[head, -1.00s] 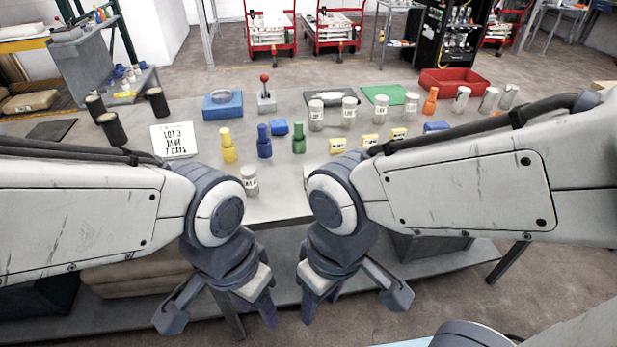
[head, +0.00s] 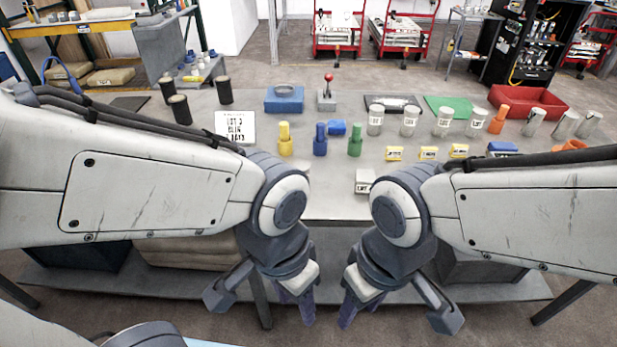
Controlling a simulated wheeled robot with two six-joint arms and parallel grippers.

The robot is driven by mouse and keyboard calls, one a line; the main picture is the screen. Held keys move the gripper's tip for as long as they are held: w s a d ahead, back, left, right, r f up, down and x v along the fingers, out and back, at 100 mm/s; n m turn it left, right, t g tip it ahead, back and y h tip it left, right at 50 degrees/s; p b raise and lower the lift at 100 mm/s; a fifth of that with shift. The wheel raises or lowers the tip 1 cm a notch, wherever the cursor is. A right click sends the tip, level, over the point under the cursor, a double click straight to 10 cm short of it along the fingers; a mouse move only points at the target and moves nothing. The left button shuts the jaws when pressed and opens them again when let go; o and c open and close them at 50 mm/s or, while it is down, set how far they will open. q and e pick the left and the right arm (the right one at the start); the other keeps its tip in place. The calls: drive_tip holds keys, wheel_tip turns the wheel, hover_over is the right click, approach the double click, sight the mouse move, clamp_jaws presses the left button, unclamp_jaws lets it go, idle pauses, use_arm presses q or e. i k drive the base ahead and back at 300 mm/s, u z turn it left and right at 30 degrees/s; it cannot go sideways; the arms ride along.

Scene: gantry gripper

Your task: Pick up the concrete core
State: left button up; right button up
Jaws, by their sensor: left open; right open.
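Several short grey cylinders with white labels, which look like concrete cores, stand in a row toward the back right of the table; one of them is this core (head: 375,120). I cannot tell which core is meant. My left gripper (head: 262,303) is open and empty, in front of the table edge. My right gripper (head: 396,316) is also open and empty, beside it. Both point down, apart from the cores. My forearms hide parts of the table front.
Yellow (head: 285,140), blue (head: 320,140) and green (head: 355,141) bottles stand mid-table. A lettered white card (head: 235,127) stands left of them. Black cylinders (head: 180,109) are at the left, a red tray (head: 528,101) at the back right. Small yellow blocks (head: 428,153) lie right of centre.

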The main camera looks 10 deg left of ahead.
sight(303, 166)
drive_tip(key=z, duration=2.25)
drive_tip(key=k, duration=1.1)
drive_tip(key=u, duration=1.85)
drive_tip(key=i, duration=0.5)
drive_tip(key=z, duration=0.05)
